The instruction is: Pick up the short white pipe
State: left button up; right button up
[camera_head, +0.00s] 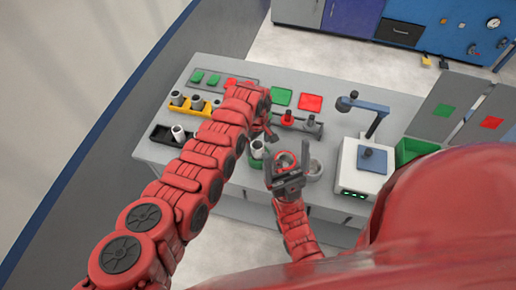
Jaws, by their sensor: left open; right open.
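Several short whitish pipes are in view, and I cannot tell which one the task means. One white pipe (178,132) stands in a black tray (160,138) at the left of the table. Another white pipe (257,147) stands at a green round holder (256,162) near the front edge. My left gripper (268,136) points down just above and right of that pipe; it is small, partly hidden by its arm, and seems empty. My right gripper (287,165) is open, its fingers pointing up the picture, in front of round containers. I see no pipe held in it.
A yellow rack (187,108) with grey-white pipes (197,102) stands behind the black tray. Red fittings (288,118) sit on a grey holder. A white device (362,165) with a blue-grey arm stands at right, beside a green bin (412,150). My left arm crosses the table's middle.

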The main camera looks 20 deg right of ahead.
pick_arm(q)
jog(key=shift+d+f, duration=0.1)
jog(key=shift+f, duration=0.95)
grip_shut()
